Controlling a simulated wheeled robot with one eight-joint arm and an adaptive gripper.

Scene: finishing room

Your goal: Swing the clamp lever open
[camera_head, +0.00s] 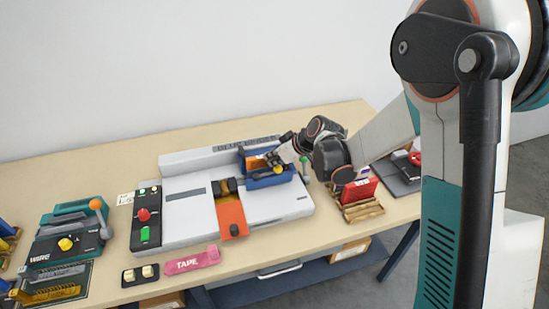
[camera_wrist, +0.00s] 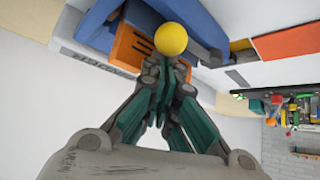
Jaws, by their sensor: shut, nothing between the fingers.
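The clamp on the white binding machine is a blue block (camera_head: 267,181) with an orange part, at the machine's right half. A yellow ball knob (camera_head: 277,170), which looks like the end of the clamp lever, shows at the block's front; the lever's arm is mostly hidden. In the wrist view the yellow knob (camera_wrist: 171,39) is just beyond my fingertips, with the blue block (camera_wrist: 190,20) and orange part (camera_wrist: 130,48) behind it. My gripper (camera_head: 274,158) is at the clamp, shut and empty (camera_wrist: 164,66). I cannot tell whether the fingers touch the knob.
The white machine (camera_head: 180,217) has an orange slide (camera_head: 231,214) and a button panel (camera_head: 146,218). A green-knobbed post (camera_head: 304,161) stands near my gripper. A red box (camera_head: 361,190) sits in a wooden rack to the right.

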